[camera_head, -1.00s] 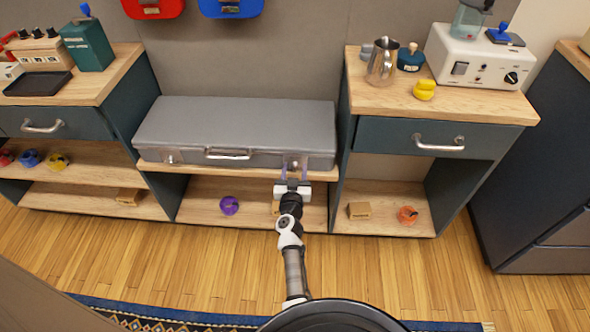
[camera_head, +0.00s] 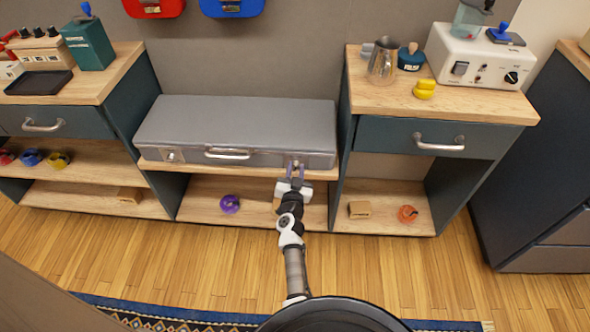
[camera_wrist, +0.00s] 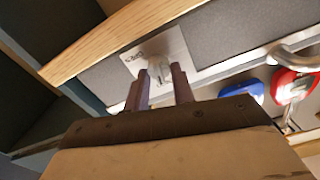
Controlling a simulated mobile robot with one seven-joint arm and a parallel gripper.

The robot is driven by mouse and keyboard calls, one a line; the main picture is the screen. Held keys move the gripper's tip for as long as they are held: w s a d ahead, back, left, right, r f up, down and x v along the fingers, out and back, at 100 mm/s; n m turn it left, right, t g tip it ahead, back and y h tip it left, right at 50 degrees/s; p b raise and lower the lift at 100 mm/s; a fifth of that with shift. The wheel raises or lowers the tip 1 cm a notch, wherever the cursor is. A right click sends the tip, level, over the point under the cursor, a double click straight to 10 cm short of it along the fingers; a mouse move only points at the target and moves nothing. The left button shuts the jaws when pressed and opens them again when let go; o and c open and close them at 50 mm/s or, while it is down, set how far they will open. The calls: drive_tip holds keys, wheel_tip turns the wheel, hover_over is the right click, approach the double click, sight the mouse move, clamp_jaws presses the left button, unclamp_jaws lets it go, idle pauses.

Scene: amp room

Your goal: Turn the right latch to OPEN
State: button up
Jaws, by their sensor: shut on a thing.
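The grey case (camera_head: 240,120) lies closed on the middle shelf, with a handle at its front centre. The right latch (camera_head: 296,161) is on the case's front face near its right end. In the wrist view, the right latch (camera_wrist: 160,73) is a small metal knob on a pale plate with small lettering, too small to read. My gripper (camera_head: 296,170) is at the latch, and in the wrist view my gripper (camera_wrist: 160,76) has one finger on each side of the knob, shut on it. The left latch (camera_head: 171,155) is near the case's left end.
A wooden shelf edge (camera_wrist: 120,40) runs close beside the gripper. The case handle (camera_head: 227,153) is left of the latch. A purple object (camera_head: 230,204) sits on the lower shelf. A drawer handle (camera_head: 438,143) sticks out at the right.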

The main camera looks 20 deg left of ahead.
drive_tip(key=m, duration=0.3)
drive_tip(key=shift+w+d+m, duration=0.1)
drive_tip(key=shift+m, duration=0.2)
drive_tip(key=m, duration=0.3)
drive_tip(key=shift+m, duration=0.3)
drive_tip(key=m, duration=0.4)
drive_tip(key=shift+d+f+m+b, duration=0.1)
drive_tip(key=shift+f+m+b, duration=0.05)
drive_tip(key=shift+m+b, duration=0.55)
drive_tip(key=shift+m, duration=1.3)
drive_tip(key=o, duration=1)
drive_tip(key=shift+f, duration=0.1)
